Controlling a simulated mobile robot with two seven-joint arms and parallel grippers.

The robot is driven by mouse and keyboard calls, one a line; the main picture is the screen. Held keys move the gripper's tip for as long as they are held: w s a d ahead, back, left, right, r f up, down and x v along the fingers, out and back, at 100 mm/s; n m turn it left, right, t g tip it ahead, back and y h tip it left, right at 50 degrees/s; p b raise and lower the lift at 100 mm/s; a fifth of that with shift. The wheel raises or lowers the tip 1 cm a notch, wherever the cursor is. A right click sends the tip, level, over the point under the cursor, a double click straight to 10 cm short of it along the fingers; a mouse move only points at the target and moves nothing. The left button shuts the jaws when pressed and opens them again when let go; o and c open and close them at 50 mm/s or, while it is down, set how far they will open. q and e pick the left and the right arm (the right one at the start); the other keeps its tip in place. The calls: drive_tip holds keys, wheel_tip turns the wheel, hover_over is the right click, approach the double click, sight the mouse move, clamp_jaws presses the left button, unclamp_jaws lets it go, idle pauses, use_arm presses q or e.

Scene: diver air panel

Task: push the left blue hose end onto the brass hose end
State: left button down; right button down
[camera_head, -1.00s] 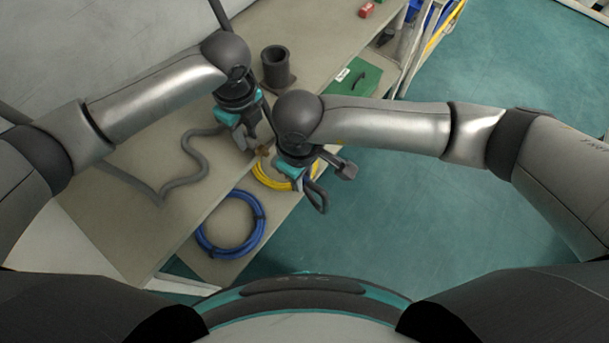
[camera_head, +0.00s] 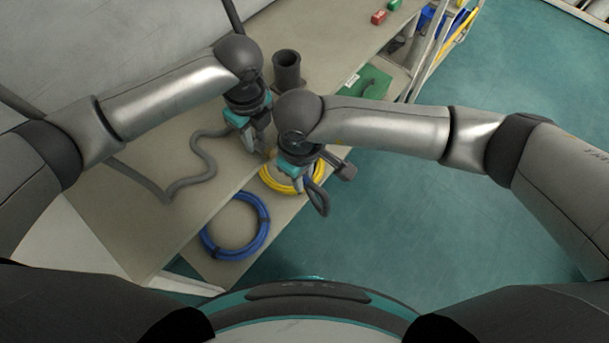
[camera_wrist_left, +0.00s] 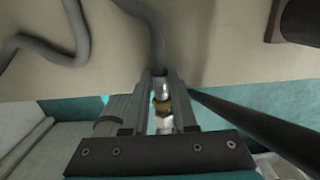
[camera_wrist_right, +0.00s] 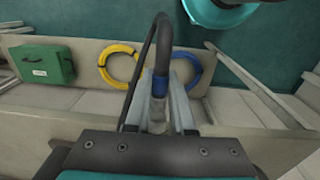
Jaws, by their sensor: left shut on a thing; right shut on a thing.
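My left gripper (camera_head: 264,150) is shut on a grey hose near the bench edge. The left wrist view shows its fingers (camera_wrist_left: 163,92) around that hose's metal end, with the brass hose end (camera_wrist_left: 163,107) between them. My right gripper (camera_head: 300,176) is close to its right, over the bench edge. The right wrist view shows its fingers (camera_wrist_right: 160,100) shut on the blue hose end (camera_wrist_right: 159,86), a blue collar on a dark hose (camera_wrist_right: 162,45) that loops back past the gripper. Whether the two ends touch or line up is hidden by the hands in the head view.
The grey hose (camera_head: 203,160) winds over the bench top (camera_head: 130,200). A dark cylinder (camera_head: 287,70) stands behind my left gripper. A blue coil (camera_head: 236,225) and a yellow coil (camera_head: 285,185) lie on a lower shelf, near a green case (camera_head: 374,86). Open floor is at right.

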drive_tip(key=shift+w+a+r, duration=0.1)
drive_tip(key=shift+w+a, duration=0.45)
drive_tip(key=shift+a, duration=0.1)
idle(0.8)
drive_tip(key=c, duration=1.1)
unclamp_jaws()
drive_tip(key=shift+c, duration=0.2)
drive_tip(key=o, duration=0.5)
drive_tip(key=shift+s+d, duration=0.1)
drive_tip(key=shift+c, duration=0.2)
